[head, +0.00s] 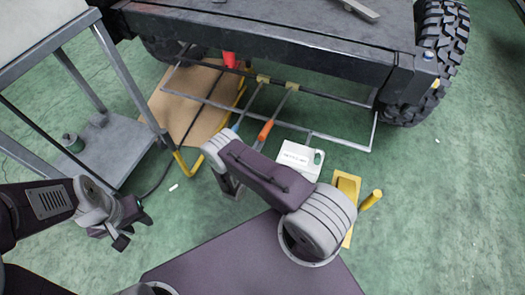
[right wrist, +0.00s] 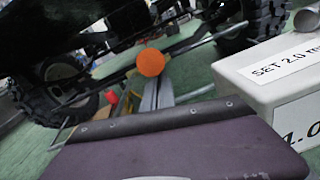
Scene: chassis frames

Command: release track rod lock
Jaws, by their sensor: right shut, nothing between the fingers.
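Under the chassis (head: 270,35), a thin grey rod frame (head: 330,137) hangs low, with two yellow brackets (head: 263,78) above it. A lever with an orange grip (head: 265,131) and one with a blue tip (head: 236,126) reach out from there. In the right wrist view the orange end (right wrist: 151,62) faces the camera, with clear space before it. My right gripper (head: 228,188) is mostly hidden under its own arm, left of and nearer than the orange grip; it is shut and touches no lever. My left gripper (head: 122,235) hangs empty at the left, far from the levers; its finger gap is unclear.
A grey trolley (head: 100,150) stands at left, beside a brown board (head: 190,105) with yellow edging. A tyre (head: 440,50) stands at right.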

